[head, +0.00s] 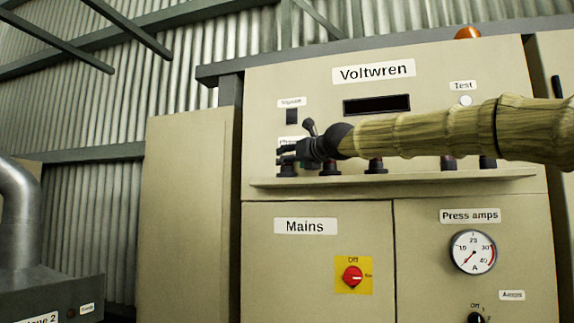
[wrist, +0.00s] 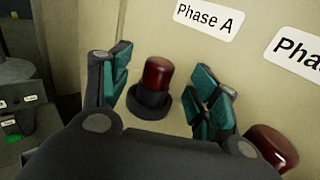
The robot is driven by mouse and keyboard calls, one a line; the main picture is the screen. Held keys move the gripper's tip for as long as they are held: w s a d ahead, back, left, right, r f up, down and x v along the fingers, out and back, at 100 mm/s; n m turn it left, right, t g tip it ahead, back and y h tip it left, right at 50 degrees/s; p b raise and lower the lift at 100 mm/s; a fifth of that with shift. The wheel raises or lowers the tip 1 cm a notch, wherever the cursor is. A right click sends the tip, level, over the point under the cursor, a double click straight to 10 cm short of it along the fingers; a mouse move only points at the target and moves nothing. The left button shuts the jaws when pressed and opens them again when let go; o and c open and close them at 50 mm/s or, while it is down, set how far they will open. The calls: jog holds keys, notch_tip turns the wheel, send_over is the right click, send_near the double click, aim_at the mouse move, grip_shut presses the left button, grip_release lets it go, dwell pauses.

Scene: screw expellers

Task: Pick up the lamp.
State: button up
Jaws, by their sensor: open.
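A dark red lamp (wrist: 157,75) in a black collar stands on the cream panel under a "Phase A" label (wrist: 209,19) in the wrist view. My gripper (wrist: 160,80) is open, with one teal-padded finger on each side of the lamp. Gaps show between the pads and the lamp, and I see no contact. In the head view my gripper (head: 284,154) is at the left end of the row of lamps, just above the leftmost lamp (head: 287,170), which it partly hides.
More dark lamps (head: 376,166) stand along the ledge (head: 400,182) to the right; a neighbouring red one (wrist: 272,146) sits near my right finger. The "Voltwren" cabinet (head: 300,75) carries an orange beacon (head: 468,33) on top and a red mains switch (head: 353,276) below.

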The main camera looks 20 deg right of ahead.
jog(key=shift+w+a+r+p, duration=0.1)
jog(key=shift+w+p, duration=0.1)
jog(key=shift+w, duration=0.35)
jog(key=shift+w+a+r+p, duration=0.1)
jog(key=shift+w+p, duration=0.1)
jog(key=shift+w, duration=0.35)
jog(key=shift+w+f, duration=0.2)
jog(key=shift+w, duration=0.1)
jog(key=shift+s, duration=0.1)
jog(key=shift+c, duration=1)
jog(key=c, duration=0.9)
jog(key=shift+r, duration=0.15)
